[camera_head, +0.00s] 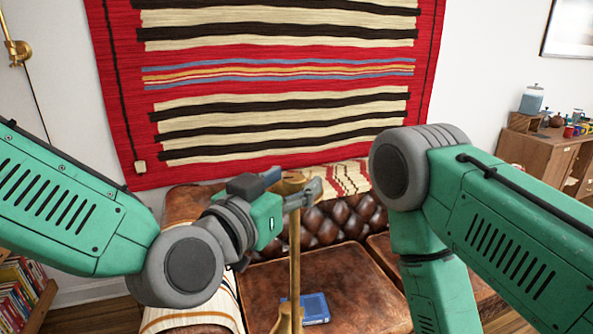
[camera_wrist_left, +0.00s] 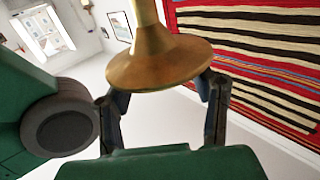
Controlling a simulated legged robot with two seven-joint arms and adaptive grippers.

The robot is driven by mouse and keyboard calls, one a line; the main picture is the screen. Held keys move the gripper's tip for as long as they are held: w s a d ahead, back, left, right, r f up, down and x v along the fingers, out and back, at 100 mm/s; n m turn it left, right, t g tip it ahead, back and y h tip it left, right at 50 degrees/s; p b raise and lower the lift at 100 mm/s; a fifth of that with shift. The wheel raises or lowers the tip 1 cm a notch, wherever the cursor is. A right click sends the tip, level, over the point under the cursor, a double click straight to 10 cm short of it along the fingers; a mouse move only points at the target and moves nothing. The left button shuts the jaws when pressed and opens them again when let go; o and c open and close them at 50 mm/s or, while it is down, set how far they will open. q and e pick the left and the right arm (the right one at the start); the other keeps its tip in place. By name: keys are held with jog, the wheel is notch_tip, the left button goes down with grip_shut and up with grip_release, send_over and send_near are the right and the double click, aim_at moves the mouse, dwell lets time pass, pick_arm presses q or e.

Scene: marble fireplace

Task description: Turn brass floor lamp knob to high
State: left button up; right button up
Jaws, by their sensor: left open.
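The brass floor lamp (camera_head: 295,250) stands as a thin upright pole in front of the leather sofa, with its top partly hidden by my left gripper (camera_head: 298,192). My left gripper is open at the top of the pole. In the left wrist view a flared brass part of the lamp (camera_wrist_left: 160,62) fills the upper middle, between and beyond the spread fingers. I cannot tell whether the fingers touch it. I cannot make out the knob in either view. My right arm comes in from the right and bends down; its gripper is out of view.
A brown leather sofa (camera_head: 350,290) with a blue book (camera_head: 313,308) on it lies behind the pole. A striped red rug (camera_head: 280,125) hangs on the wall. A bookshelf (camera_head: 25,295) is at lower left, a wooden cabinet (camera_head: 535,155) at right.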

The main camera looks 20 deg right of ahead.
pick_arm(q)
jog(key=shift+w+d, duration=0.4)
jog(key=shift+w, duration=0.15)
grip_shut()
jog(key=shift+m+g+h+b, duration=0.9)
jog(key=shift+g+b, duration=0.1)
jog(key=shift+g, duration=0.3)
jog(key=shift+m+g+h+b, duration=0.4)
jog(key=shift+m+g+h, duration=0.3)
jog(key=shift+m+g, duration=0.55)
jog(key=shift+r+g, duration=0.1)
jog(key=shift+g, duration=0.15)
grip_release()
